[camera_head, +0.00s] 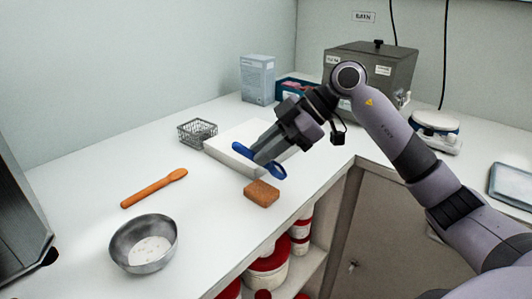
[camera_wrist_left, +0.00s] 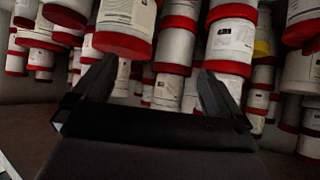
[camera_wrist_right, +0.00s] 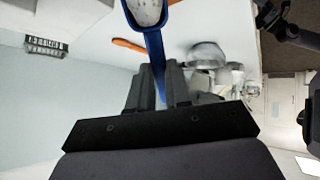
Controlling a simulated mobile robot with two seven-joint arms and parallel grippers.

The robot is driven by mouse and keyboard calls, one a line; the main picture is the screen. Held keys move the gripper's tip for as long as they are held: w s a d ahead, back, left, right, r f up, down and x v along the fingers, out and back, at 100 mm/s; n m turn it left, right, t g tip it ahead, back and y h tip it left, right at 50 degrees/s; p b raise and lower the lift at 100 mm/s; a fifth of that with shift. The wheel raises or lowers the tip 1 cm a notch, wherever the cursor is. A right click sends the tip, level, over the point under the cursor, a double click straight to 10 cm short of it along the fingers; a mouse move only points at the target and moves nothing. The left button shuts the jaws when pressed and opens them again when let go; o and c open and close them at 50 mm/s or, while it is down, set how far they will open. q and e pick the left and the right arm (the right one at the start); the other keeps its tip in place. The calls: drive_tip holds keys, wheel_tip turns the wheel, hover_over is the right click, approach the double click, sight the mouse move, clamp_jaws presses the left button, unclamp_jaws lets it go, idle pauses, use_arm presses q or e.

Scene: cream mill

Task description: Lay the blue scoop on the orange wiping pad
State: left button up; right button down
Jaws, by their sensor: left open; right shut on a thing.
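The blue scoop (camera_head: 278,171) is held in my right gripper (camera_head: 259,156), above the counter and just behind the orange wiping pad (camera_head: 262,194). The scoop also shows in the right wrist view (camera_wrist_right: 156,45), its handle between the fingers and something pale and speckled in its bowl. The orange-brown pad lies flat near the counter's front edge, with nothing on it. The pad cannot be made out in the right wrist view. My left gripper (camera_wrist_left: 155,90) is open and empty, facing tubs; it is out of the head view.
A white board (camera_head: 222,153) lies behind the scoop, beside a wire basket (camera_head: 197,131). A metal bowl (camera_head: 143,244) with white contents and an orange spatula (camera_head: 153,188) are at left. Red-lidded tubs (camera_head: 268,270) stand on shelves below the counter edge.

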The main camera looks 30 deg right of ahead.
drive_tip(key=shift+f, duration=0.35)
drive_tip(key=shift+f, duration=0.1)
drive_tip(key=shift+f, duration=0.5)
drive_tip(key=c, duration=1.1)
unclamp_jaws()
drive_tip(key=shift+r, duration=0.15)
drive_tip(key=shift+r, duration=0.4)
drive_tip(key=v, duration=1.2)
